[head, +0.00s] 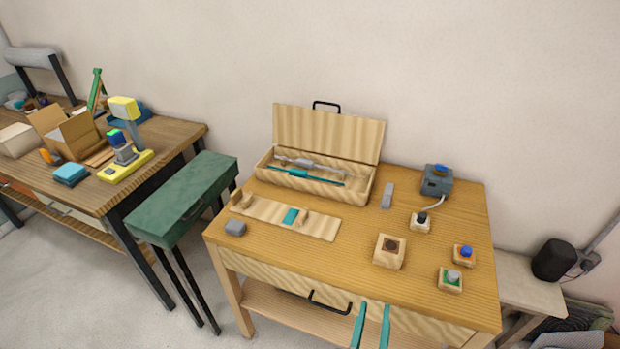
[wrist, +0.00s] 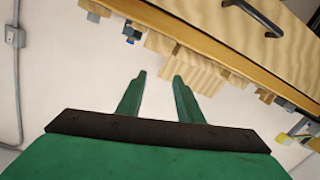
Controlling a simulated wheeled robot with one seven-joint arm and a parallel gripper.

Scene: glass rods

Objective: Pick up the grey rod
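A grey rod (head: 298,162) lies lengthwise inside an open wooden box (head: 359,192) on the back left of the wooden table in the head view. A teal rod (head: 300,175) lies in front of it in the same box. My gripper (head: 372,308) has two teal fingers at the table's front edge, well apart from the rods. The fingers also show in the wrist view (wrist: 159,76), spread with nothing between them. The rods cannot be made out in the wrist view.
The box's lid (head: 327,131) stands raised behind it. Several small wooden blocks with knobs, including one with a dark hole (head: 389,251), stand at right. A green case (head: 185,196) stands left.

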